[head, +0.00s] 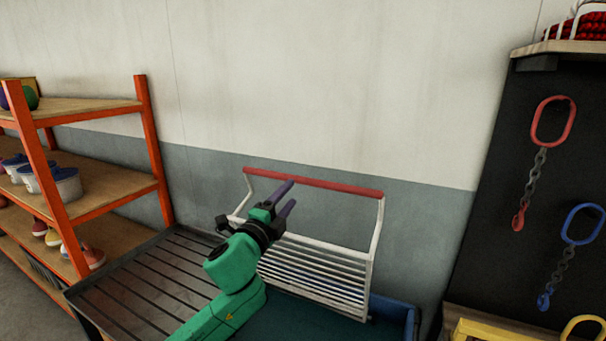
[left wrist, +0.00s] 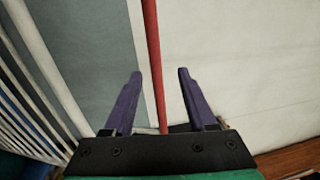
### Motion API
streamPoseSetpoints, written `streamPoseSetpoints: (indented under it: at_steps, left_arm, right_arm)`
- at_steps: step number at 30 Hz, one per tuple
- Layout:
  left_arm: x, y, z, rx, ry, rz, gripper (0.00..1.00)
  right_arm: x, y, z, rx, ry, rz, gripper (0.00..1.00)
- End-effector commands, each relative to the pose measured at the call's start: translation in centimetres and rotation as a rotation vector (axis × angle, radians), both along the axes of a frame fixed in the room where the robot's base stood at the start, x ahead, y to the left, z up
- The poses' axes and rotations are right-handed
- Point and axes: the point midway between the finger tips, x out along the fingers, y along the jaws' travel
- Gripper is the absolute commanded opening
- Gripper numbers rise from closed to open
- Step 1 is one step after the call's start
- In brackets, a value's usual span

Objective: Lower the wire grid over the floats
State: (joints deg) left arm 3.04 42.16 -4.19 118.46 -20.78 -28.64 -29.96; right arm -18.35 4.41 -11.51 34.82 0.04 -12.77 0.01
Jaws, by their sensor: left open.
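The wire grid (head: 315,274) is white with a red top bar (head: 335,185). It stands raised and leaning at the back of a blue bin (head: 395,312), near the wall. My left gripper (head: 289,196) is open at the left part of the red bar. In the left wrist view the red bar (left wrist: 154,60) runs between the two purple fingers (left wrist: 160,73), with a gap on each side; neither finger closes on it. The grid's white wires (left wrist: 38,70) show at the left there. No floats can be seen in the bin; my left arm and the grid cover part of it. My right gripper is not in view.
A slatted dark tray table (head: 150,285) stands left of the bin. An orange shelf (head: 150,150) with buckets (head: 66,184) is farther left. At the right, a dark board (head: 500,200) holds a red chain (head: 535,175) and a blue chain (head: 565,265).

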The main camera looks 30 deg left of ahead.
Motion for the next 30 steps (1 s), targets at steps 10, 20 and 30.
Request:
streamPoseSetpoints:
  at_steps: [10, 20, 30]
  left_arm:
    - [7.5, 0.5, 1.3, -0.003, 0.000, 0.002, 0.57]
    - [8.3, 0.5, 1.1, 0.000, 0.001, 0.000, 0.57]
    - [8.2, 0.5, 1.1, -0.001, 0.002, 0.001, 0.00]
  right_arm:
    - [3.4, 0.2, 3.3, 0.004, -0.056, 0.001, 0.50]
    - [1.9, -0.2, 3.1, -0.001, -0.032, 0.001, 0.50]
    - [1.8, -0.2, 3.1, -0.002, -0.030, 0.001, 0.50]
